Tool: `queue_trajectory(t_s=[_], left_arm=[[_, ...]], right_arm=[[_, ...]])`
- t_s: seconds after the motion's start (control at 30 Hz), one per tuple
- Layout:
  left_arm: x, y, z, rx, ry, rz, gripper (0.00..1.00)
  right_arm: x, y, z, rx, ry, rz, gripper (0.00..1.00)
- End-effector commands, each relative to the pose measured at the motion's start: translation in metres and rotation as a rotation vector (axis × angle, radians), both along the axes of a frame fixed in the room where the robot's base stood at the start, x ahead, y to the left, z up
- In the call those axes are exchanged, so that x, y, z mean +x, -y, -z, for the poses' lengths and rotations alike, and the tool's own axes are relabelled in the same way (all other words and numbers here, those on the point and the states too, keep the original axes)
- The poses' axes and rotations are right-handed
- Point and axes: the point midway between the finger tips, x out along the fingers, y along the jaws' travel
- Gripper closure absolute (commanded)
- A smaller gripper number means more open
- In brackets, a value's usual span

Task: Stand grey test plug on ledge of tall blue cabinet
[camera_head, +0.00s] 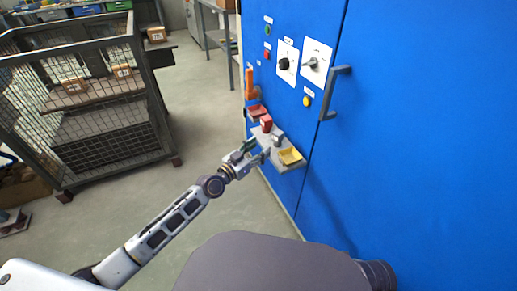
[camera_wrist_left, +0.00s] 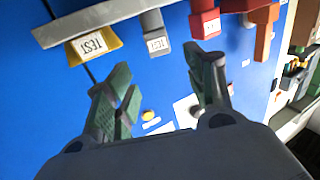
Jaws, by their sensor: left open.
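The grey test plug (camera_head: 277,139) stands on the ledge (camera_head: 268,152) of the tall blue cabinet (camera_head: 420,130), between a red block (camera_head: 266,122) and a yellow tray (camera_head: 290,156). In the left wrist view, which looks upside down, the grey plug (camera_wrist_left: 155,36) has a small label and is upright on the ledge (camera_wrist_left: 75,24), beside and apart from the yellow tray (camera_wrist_left: 93,44) labelled TEST. My left gripper (camera_head: 257,151) is open and empty at the ledge's outer side; its fingers (camera_wrist_left: 160,78) are apart from the plug. My right gripper is not in view.
An orange handle-like part (camera_head: 250,84) is on the cabinet beyond the ledge. A grey door handle (camera_head: 333,92) sticks out, with knobs and buttons nearby. A mesh cage cart (camera_head: 85,100) stands at left. The floor (camera_head: 195,130) between is clear.

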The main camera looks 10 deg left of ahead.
Motion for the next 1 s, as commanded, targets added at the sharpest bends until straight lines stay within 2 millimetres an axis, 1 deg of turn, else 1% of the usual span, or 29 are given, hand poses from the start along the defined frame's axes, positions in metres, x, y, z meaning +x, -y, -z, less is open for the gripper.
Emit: queue_trajectory(t_s=[0.3,0.37,0.47,0.57,0.67,0.8,0.9,1.0], left_arm=[[-0.001,0.001,0.001,0.001,-0.004,0.003,0.46],[-0.004,0.004,0.003,0.002,-0.011,0.009,0.46],[-0.013,0.011,0.009,0.009,-0.035,0.028,0.46],[-0.028,0.022,0.019,0.021,-0.078,0.057,0.46],[-0.049,0.034,0.033,0.042,-0.136,0.090,0.46],[-0.082,0.048,0.054,0.081,-0.239,0.128,0.46],[-0.106,0.054,0.069,0.110,-0.319,0.143,0.46],[-0.129,0.055,0.084,0.144,-0.403,0.145,0.46]], right_arm=[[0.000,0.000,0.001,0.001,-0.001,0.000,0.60],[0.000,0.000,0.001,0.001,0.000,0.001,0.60],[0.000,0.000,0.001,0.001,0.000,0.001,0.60],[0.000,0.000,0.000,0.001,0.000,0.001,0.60],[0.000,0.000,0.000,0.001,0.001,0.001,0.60],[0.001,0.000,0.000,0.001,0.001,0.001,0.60],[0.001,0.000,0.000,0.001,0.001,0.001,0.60],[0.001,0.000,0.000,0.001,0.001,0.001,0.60]])
